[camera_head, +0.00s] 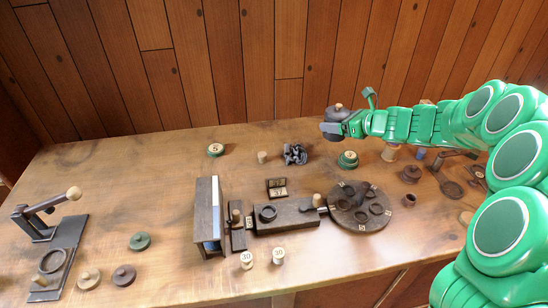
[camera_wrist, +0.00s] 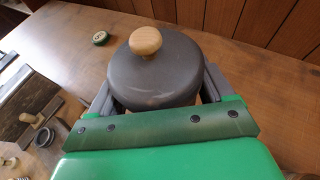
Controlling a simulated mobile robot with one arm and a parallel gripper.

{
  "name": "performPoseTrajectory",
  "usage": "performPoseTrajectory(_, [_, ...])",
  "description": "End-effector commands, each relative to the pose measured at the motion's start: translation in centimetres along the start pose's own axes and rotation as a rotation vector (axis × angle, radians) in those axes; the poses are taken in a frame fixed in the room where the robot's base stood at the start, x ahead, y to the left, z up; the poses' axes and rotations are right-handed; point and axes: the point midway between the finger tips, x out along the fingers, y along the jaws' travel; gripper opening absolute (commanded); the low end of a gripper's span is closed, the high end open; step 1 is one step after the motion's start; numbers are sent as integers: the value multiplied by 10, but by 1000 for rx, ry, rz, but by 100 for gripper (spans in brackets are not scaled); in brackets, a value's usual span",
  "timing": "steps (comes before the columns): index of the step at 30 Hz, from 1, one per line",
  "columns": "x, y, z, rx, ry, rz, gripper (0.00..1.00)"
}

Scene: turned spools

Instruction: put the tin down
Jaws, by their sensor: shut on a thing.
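The tin (camera_head: 338,113) is a dark grey round pot with a lid and a light wooden knob. It also shows in the wrist view (camera_wrist: 157,75), where it fills the space between the fingers. My gripper (camera_head: 334,127) is shut on the tin and holds it near the back edge of the table, right of the middle. In the wrist view my gripper (camera_wrist: 158,92) has one dark finger on each side of the tin. The tin's underside is hidden, and I cannot tell how far it is above the table.
A dark round plate with cups (camera_head: 342,219) is in front. The left back of the wooden table (camera_head: 120,175) is clear.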

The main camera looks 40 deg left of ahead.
Motion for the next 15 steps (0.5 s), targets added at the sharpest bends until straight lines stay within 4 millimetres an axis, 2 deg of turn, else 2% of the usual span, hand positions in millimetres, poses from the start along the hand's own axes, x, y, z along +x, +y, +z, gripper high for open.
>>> performPoseTrajectory(5, [8,25,13,-5,0,10,47])
performPoseTrajectory(15, [30,121,45,-11,-2,27,47])
